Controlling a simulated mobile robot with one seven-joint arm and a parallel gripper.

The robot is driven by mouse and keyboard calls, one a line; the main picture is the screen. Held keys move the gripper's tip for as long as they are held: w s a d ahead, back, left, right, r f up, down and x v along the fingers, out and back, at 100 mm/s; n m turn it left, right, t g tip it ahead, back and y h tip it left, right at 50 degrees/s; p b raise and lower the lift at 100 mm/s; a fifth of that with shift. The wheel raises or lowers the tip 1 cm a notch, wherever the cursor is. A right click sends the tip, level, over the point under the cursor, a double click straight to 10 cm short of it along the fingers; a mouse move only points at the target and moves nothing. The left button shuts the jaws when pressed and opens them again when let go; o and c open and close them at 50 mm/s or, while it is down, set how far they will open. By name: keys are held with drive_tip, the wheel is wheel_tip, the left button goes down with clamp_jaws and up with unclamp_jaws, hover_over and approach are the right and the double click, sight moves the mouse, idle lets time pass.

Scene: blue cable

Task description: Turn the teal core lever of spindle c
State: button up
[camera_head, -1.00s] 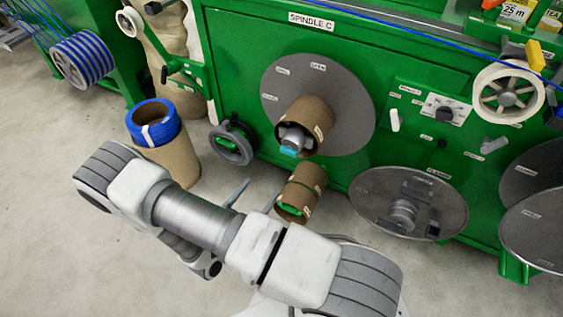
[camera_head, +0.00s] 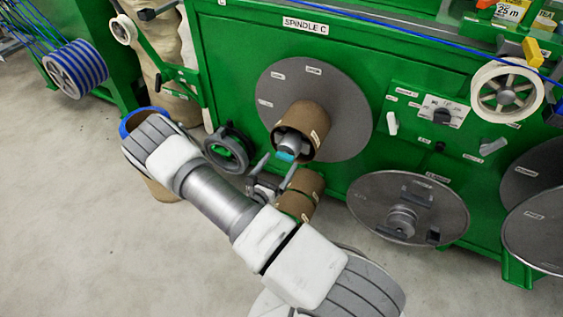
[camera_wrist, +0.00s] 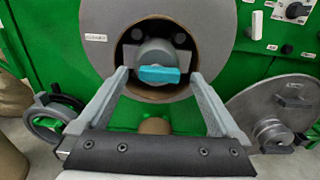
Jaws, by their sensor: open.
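The spindle labelled SPINDLE C is on a green machine, with a grey disc (camera_head: 345,110) and a brown cardboard core (camera_head: 314,122) around its hub. The teal lever (camera_head: 286,156) sits at the front of the hub, inside the core's mouth. In the wrist view the teal lever (camera_wrist: 158,74) lies about horizontal, ahead of my fingers. My gripper (camera_head: 278,168) is open and empty, just below and in front of the lever. In the wrist view my gripper (camera_wrist: 158,82) has one finger on each side of the lever, apart from it.
A dark ring-shaped wheel (camera_head: 228,150) is to the left. A panel with a knob (camera_head: 442,115) is right of the disc.

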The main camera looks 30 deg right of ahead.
sight(285, 157)
drive_tip(key=shift+x, duration=1.05)
drive_tip(key=c, duration=1.3)
